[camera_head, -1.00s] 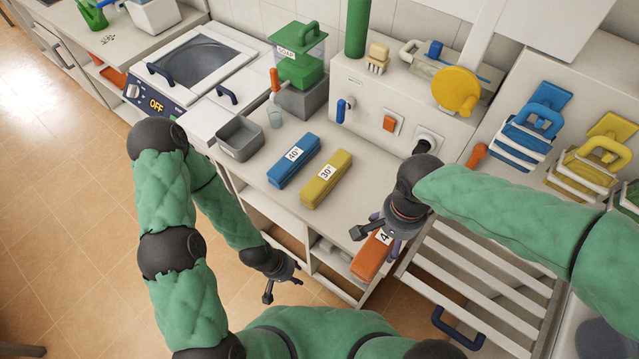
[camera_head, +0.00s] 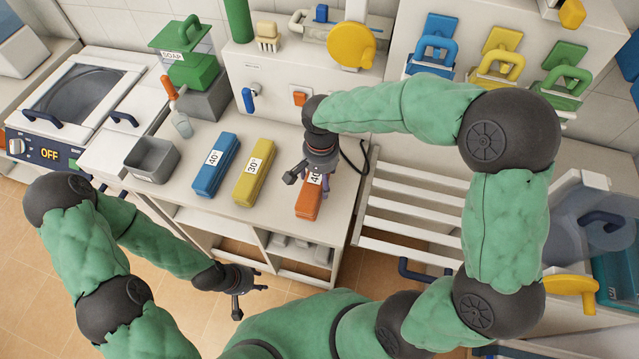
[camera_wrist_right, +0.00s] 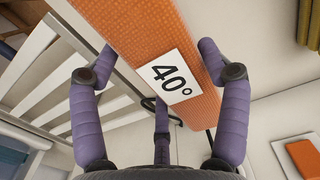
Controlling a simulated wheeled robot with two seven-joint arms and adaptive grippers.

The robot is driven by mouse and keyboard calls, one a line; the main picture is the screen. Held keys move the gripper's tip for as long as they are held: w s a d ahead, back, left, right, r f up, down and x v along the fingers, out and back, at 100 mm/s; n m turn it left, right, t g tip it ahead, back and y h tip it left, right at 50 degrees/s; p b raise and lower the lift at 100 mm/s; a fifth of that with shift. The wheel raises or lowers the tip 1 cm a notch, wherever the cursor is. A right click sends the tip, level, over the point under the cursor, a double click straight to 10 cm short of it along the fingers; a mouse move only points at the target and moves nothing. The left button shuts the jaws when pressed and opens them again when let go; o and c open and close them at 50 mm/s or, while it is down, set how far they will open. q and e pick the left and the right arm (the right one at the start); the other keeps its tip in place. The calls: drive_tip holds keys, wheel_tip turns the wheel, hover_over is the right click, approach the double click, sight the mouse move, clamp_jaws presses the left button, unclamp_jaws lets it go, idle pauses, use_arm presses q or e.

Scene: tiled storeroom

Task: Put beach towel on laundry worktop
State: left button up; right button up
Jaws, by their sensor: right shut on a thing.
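An orange folded towel (camera_head: 308,203) with a white 40° label is at the right end of the pale worktop (camera_head: 279,203). It also shows close up, with a woven surface, in the right wrist view (camera_wrist_right: 150,50). My right gripper (camera_head: 314,182) is above it, its purple fingers shut on its two long sides. Whether it touches the worktop is unclear. A blue bundle (camera_head: 216,165) labelled 40° and a yellow bundle (camera_head: 254,172) labelled 30° lie to its left. My left gripper (camera_head: 246,296) is open and empty, low in front of the worktop.
A grey bin (camera_head: 152,158), a cup (camera_head: 182,125) and a green soap dispenser (camera_head: 190,62) stand left on the worktop. A slatted rack (camera_head: 405,215) adjoins its right side. A white panel with switches (camera_head: 300,96) backs it. Free surface lies between the yellow and orange bundles.

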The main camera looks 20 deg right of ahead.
sight(320, 181)
drive_tip(key=shift+w+f, duration=0.3)
drive_tip(key=shift+f, duration=0.05)
drive_tip(key=shift+w+d+f+b, duration=0.15)
drive_tip(key=shift+f+b, duration=0.15)
drive_tip(key=shift+f, duration=0.65)
drive_tip(key=shift+w+a+f+b, duration=0.15)
drive_tip(key=shift+f+b, duration=0.15)
drive_tip(key=shift+f, duration=0.6)
drive_tip(key=shift+d+f, duration=0.1)
drive_tip(key=shift+f, duration=0.05)
drive_tip(key=o, duration=1.3)
drive_tip(key=shift+c, duration=0.2)
drive_tip(key=shift+r, duration=0.45)
wheel_tip(320, 181, up, 11)
drive_tip(key=p, duration=0.3)
drive_tip(key=shift+r, duration=0.2)
